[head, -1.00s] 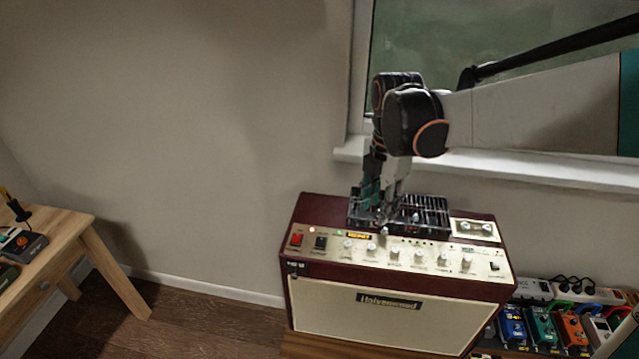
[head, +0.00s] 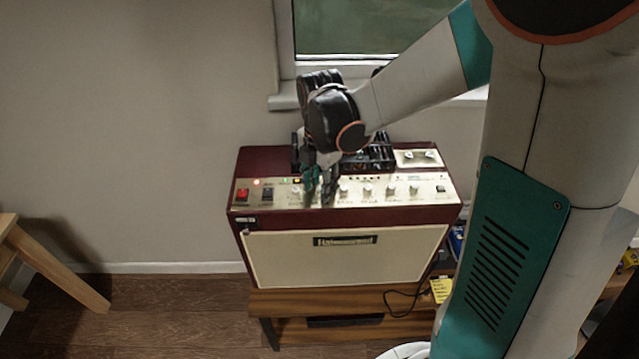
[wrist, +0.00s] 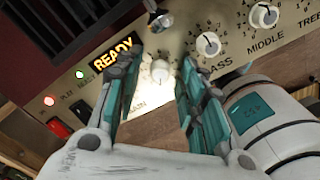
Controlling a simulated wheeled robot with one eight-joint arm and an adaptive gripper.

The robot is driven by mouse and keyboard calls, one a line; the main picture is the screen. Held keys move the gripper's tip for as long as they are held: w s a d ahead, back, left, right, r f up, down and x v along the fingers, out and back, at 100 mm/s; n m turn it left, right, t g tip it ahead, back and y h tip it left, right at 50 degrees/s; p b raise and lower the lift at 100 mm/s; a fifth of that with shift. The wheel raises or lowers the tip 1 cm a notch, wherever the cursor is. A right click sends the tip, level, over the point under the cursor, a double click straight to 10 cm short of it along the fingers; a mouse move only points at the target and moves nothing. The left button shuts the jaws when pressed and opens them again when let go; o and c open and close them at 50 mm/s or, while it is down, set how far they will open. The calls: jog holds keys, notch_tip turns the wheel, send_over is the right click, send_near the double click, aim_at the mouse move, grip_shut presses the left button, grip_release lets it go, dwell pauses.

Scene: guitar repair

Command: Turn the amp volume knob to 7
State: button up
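The red-and-cream amp (head: 325,265) stands upright, with a row of pale knobs on its sloping control panel. My gripper (head: 318,193) points down at the left part of that row. In the wrist view my gripper (wrist: 155,75) is open, its fingers on either side of a white knob (wrist: 160,72); no contact is clear. The label below this knob is partly hidden and ends in "AIN". The bass knob (wrist: 208,44) and middle knob (wrist: 264,15) are to its right. I cannot read a volume label or any knob's setting.
A dark slotted unit (head: 378,155) sits on top of the amp. The amp rests on a wooden stand (head: 275,302). A wooden table (head: 60,268) is at left.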

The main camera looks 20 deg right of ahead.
grip_shut()
jog(key=shift+m, duration=0.3)
